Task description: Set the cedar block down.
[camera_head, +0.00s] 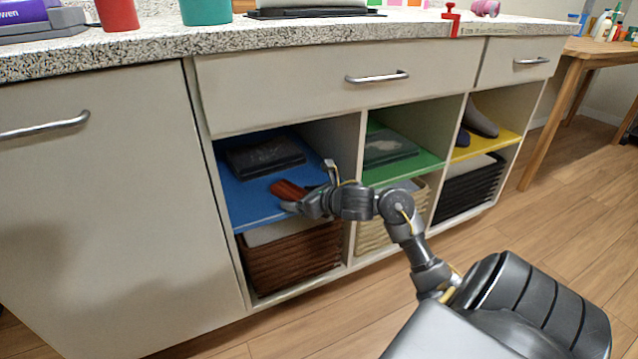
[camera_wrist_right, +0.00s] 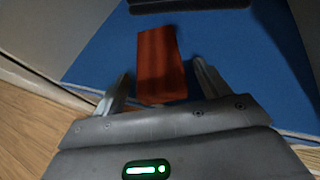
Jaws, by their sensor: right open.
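The cedar block (camera_head: 288,190) is a reddish-brown bar lying on the blue shelf (camera_head: 243,203) near its front edge. In the right wrist view the cedar block (camera_wrist_right: 160,62) lies ahead of and partly between the fingertips, with blue showing on both sides of it. My right gripper (camera_head: 312,188) is at the front of the blue compartment. In the wrist view my right gripper (camera_wrist_right: 162,88) is open, its fingers apart from the block's sides. My left gripper is not in view.
A dark folded towel (camera_head: 264,157) lies behind the block. A divider separates the green shelf (camera_head: 400,168) and yellow shelf (camera_head: 485,145) to the right. A brown basket (camera_head: 293,262) sits below the blue shelf. The speckled countertop (camera_head: 275,32) is above.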

